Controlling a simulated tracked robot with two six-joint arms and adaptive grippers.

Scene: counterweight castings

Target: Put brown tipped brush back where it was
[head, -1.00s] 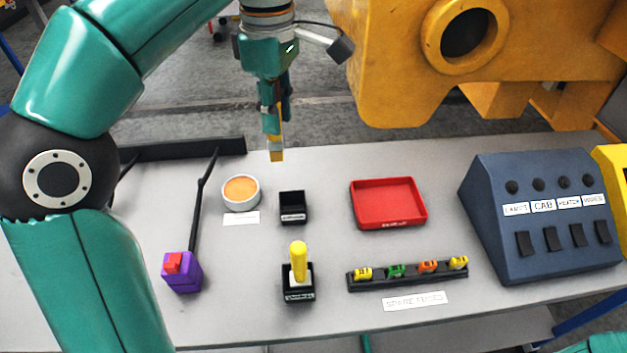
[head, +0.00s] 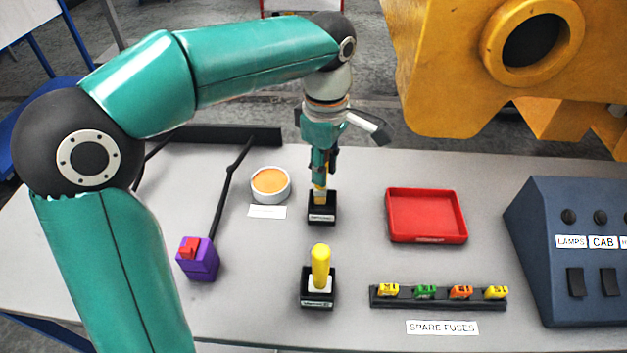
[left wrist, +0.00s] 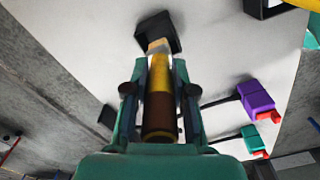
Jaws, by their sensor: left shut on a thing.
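My left gripper (head: 320,178) is shut on the brush and points down over the rear small black holder (head: 322,214). In the left wrist view the brush (left wrist: 160,80) has a brown end close to the gripper, a yellow middle and a pale tip. The tip overlaps the mouth of the black holder (left wrist: 152,28); I cannot tell how deep it reaches. In the head view only a short yellow part of the brush (head: 320,197) shows below the fingers. My right gripper is out of view.
A second black holder (head: 319,300) with a yellow-handled tool (head: 320,265) stands in front. A cup of orange material (head: 270,184) is left, a red tray (head: 427,216) right. A fuse rack (head: 438,297), a blue switch box (head: 570,250) and a purple block (head: 198,262) stand around.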

